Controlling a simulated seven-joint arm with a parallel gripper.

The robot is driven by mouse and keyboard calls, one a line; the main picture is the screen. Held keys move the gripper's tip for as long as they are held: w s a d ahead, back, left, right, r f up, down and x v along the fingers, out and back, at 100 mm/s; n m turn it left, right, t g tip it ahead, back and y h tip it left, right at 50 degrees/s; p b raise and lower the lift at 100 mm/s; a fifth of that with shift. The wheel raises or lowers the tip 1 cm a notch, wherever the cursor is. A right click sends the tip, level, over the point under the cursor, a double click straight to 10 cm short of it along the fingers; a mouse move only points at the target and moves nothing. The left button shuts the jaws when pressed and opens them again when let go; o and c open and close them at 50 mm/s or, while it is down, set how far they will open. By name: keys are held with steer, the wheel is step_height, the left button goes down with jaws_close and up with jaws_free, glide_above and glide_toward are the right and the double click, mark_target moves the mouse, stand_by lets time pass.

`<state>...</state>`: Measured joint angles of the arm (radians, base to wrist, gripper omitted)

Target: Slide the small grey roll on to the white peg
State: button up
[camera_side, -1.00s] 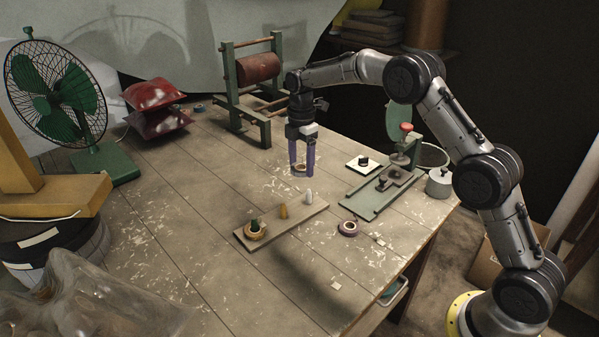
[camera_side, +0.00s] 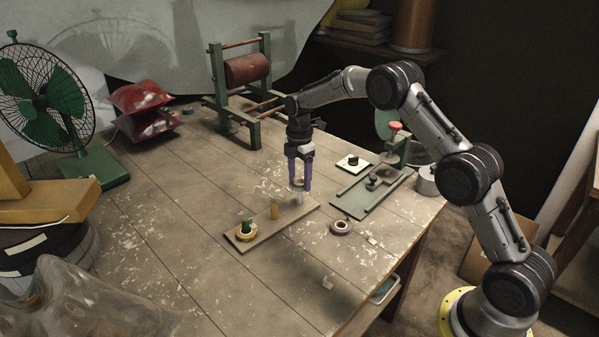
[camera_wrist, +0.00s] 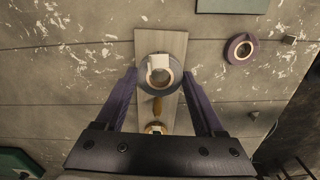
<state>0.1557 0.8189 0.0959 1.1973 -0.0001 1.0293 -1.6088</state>
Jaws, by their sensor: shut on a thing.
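My gripper (camera_side: 299,187), with purple fingers, is shut on the small grey roll (camera_wrist: 146,82), a ring that lies flat between the fingertips. In the side view the roll is just above the white peg (camera_side: 298,199) at the right end of a wooden board (camera_side: 262,227). Whether the peg's tip is inside the roll's hole I cannot tell. A pale square patch shows on the roll's far side in the wrist view. The board also bears a yellow peg (camera_side: 274,210) and a green peg (camera_side: 246,224) with a yellow roll (camera_side: 245,234) around its foot.
A purple roll (camera_side: 341,228) lies on the table right of the board. A green frame with a red drum (camera_side: 247,69) stands at the back.

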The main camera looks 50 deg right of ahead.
mark_target(299, 203)
stand_by(0.7)
step_height(299, 203, down, 6)
steer(key=shift+r, duration=0.1)
steer(key=o, duration=1.3)
steer(key=shift+r, duration=3.5)
